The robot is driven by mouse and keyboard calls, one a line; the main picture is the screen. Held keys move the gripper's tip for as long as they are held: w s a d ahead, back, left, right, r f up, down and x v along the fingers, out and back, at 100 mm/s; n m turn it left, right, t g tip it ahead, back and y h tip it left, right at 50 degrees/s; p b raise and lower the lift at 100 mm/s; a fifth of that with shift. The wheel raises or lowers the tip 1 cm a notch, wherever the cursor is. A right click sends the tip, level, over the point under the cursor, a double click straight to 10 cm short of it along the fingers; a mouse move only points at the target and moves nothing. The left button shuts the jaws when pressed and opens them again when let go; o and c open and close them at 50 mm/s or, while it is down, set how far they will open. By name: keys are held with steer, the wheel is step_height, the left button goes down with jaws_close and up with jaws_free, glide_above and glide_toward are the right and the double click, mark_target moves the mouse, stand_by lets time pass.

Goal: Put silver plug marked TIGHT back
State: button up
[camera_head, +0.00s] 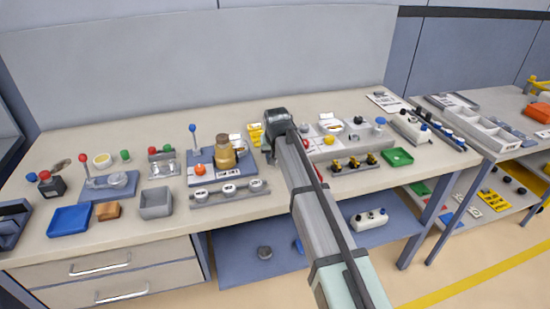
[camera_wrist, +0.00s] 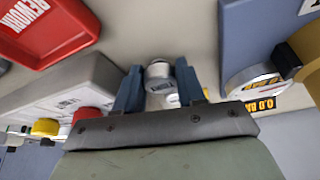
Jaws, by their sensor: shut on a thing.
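My gripper (camera_wrist: 159,88) has its two blue fingers on either side of a silver plug (camera_wrist: 159,72). The plug has a dark marking on its face, too small to read. In the head view my gripper's end (camera_head: 279,120) is over the middle of the bench, and the arm hides the fingers and plug. To its left, a gold-brown vessel (camera_head: 226,156) stands on a blue base (camera_head: 205,177). In front of it is a grey rack (camera_head: 215,200) with several silver round pieces, their labels unreadable here. Part of a blue base (camera_wrist: 237,40) shows in the wrist view.
In the wrist view, a red tray marked REWORK (camera_wrist: 47,25) is at upper left, and a grey block (camera_wrist: 75,80) with red and yellow knobs is at left. In the head view, a green tray (camera_head: 398,157) and a blue lever (camera_head: 192,129) stand on the crowded bench.

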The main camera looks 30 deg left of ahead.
steer(key=shift+f, duration=0.35)
steer(key=shift+f, duration=0.1)
steer(key=o, duration=0.9)
steer(key=v, duration=1.2)
